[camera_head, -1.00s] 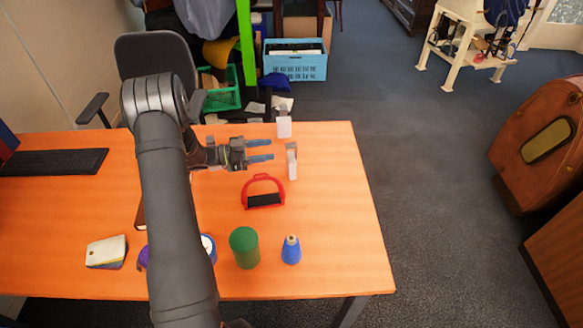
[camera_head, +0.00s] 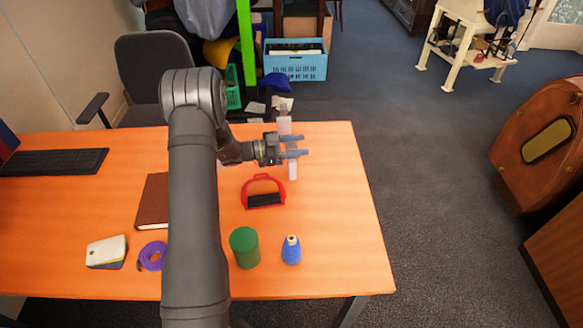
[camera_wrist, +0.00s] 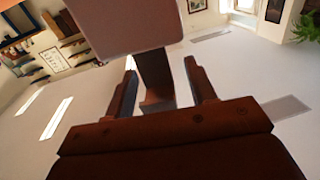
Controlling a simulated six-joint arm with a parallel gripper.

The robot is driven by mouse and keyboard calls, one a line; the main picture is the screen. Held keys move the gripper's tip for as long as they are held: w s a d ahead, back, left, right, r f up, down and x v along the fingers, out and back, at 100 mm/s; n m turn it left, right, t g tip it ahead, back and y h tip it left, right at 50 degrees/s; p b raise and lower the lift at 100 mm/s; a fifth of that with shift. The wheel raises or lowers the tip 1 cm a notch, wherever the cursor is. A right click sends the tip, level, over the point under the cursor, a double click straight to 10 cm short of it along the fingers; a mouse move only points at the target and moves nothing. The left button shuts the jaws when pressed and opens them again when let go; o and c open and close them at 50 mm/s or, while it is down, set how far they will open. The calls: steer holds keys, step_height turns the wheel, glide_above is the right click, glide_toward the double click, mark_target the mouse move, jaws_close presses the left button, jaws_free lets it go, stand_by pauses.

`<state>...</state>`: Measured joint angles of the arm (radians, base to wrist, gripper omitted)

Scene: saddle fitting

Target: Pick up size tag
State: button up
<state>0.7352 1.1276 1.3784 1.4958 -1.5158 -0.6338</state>
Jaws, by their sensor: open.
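Two small pale upright pieces stand at the far right of the orange table in the head view, one behind (camera_head: 284,126) and one in front (camera_head: 292,171). Either may be the size tag; I cannot tell which. My gripper (camera_head: 303,145) is open, with its fingers pointing right between the two pieces in the picture, partly covering the top of the front one. In the wrist view, a large pale slab (camera_wrist: 125,25), likely a tag, sits on a brown post (camera_wrist: 155,75). The post shows between my open fingers (camera_wrist: 160,62); contact cannot be told.
A red stirrup-like piece (camera_head: 263,193) lies in front of my gripper. The table's right side is clear.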

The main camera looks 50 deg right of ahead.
steer(key=shift+c, duration=0.4)
jaws_close()
